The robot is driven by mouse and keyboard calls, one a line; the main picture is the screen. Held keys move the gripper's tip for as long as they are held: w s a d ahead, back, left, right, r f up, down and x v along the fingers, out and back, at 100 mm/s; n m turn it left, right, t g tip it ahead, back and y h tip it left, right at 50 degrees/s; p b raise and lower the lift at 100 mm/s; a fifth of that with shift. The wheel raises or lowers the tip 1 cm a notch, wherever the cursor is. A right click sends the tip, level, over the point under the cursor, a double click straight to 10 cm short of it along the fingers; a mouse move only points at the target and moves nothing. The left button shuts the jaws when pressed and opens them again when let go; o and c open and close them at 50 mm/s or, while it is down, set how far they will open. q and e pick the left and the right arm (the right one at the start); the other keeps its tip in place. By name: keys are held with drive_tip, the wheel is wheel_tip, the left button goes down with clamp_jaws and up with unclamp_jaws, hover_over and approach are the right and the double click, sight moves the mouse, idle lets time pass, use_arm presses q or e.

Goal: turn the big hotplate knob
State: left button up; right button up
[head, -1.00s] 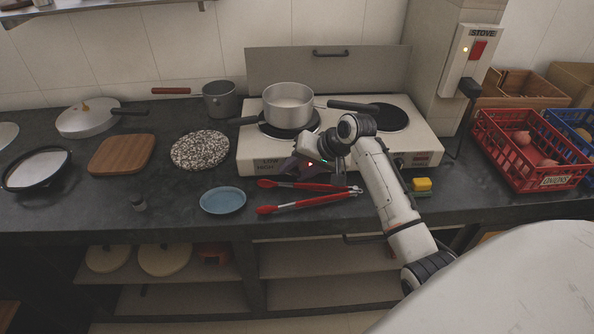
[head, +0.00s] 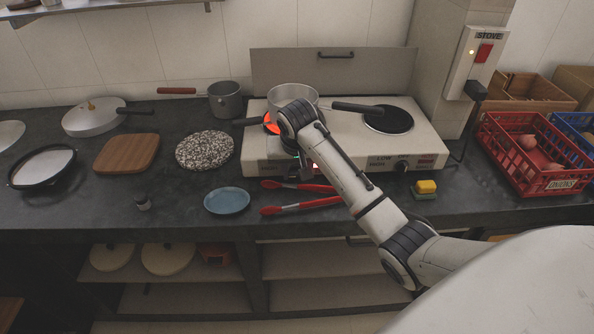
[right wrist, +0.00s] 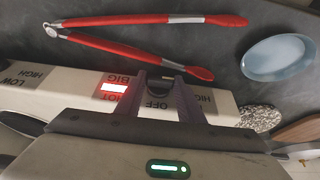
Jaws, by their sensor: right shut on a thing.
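The white two-plate hotplate (head: 350,130) stands on the dark counter. Its big plate (head: 271,123), on the left, glows orange-red under the steel pot (head: 292,97). The big hotplate knob (right wrist: 180,86) is on the front panel, between my right fingers and partly hidden by them. My right gripper (right wrist: 163,84) is shut on it. A red light is lit beside the knob, at the "HOT BIG" label (right wrist: 115,86). In the head view my right forearm hides most of the gripper and the knob. My left gripper is not in view.
Red-handled tongs (head: 300,205) lie close in front of the hotplate, near a blue plate (head: 227,200). A yellow sponge (head: 425,187) lies to the right. A second knob (head: 402,166) is on the panel's right. The small plate (head: 388,120) is dark. A red crate (head: 520,155) stands far right.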

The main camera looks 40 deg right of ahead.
idle(0.3)
drive_tip(key=o, duration=0.8)
drive_tip(key=v, duration=1)
drive_tip(key=shift+s+a+r, duration=0.1)
drive_tip(key=shift+s, duration=0.05)
drive_tip(key=shift+s+a, duration=0.7)
drive_tip(key=shift+s, duration=0.45)
drive_tip(key=shift+s+a, duration=0.7)
drive_tip(key=shift+s, duration=0.45)
drive_tip(key=shift+s+a, duration=0.7)
drive_tip(key=shift+s, duration=0.4)
